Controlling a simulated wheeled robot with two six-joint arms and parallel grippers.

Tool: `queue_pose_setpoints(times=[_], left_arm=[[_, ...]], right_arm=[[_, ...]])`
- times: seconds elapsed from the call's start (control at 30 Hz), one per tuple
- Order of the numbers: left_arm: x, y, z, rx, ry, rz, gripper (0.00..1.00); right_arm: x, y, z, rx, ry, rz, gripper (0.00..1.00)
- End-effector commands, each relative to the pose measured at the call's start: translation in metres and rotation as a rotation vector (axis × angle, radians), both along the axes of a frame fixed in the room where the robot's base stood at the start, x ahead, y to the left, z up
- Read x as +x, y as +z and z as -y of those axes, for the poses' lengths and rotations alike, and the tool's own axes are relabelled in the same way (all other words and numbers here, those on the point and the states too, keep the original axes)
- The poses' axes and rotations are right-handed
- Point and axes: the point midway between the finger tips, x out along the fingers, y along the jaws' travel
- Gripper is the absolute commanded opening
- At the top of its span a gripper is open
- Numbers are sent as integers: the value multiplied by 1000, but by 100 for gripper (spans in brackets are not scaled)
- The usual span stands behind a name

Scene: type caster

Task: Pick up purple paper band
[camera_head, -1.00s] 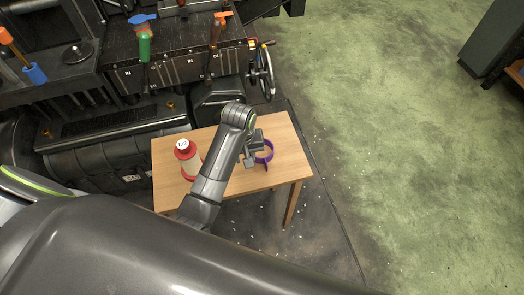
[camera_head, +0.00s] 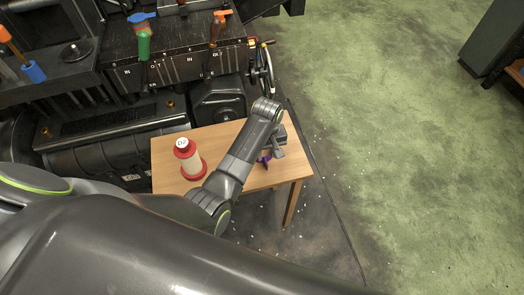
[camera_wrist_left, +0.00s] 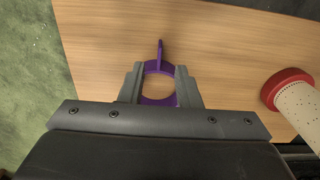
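The purple paper band (camera_wrist_left: 158,68) is a ring with a thin tab, lying on the wooden table. In the head view only a small purple part (camera_head: 265,161) shows under my left arm. My left gripper (camera_head: 273,152) is over the band at the table's right part. In the left wrist view the two fingers of my left gripper (camera_wrist_left: 160,85) are spread apart, one on each side of the ring. The near part of the ring is partly hidden by the gripper, and I cannot tell whether the fingers touch it. My right gripper is not in view.
A red and cream spool (camera_head: 190,162) with a white top label stands on the table's left part; it also shows in the left wrist view (camera_wrist_left: 298,98). Black machinery (camera_head: 180,60) with coloured handles stands behind the table (camera_head: 170,185). Green floor is clear to the right.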

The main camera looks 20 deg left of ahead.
Motion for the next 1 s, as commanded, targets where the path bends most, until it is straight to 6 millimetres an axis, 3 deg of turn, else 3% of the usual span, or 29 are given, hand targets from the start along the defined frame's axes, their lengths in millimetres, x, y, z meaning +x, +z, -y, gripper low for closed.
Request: queue_pose_setpoints(times=[0.23, 0.5, 0.87, 1.0], left_arm=[[-2, -17, 1, 0, 0, -4, 30], [-4, -53, 3, 1, 0, -3, 30], [-4, -60, 3, 0, 0, 0, 30], [-4, -60, 3, 0, 0, 0, 12]], right_arm=[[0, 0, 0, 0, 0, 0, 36], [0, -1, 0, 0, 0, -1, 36], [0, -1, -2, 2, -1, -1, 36], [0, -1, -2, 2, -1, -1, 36]])
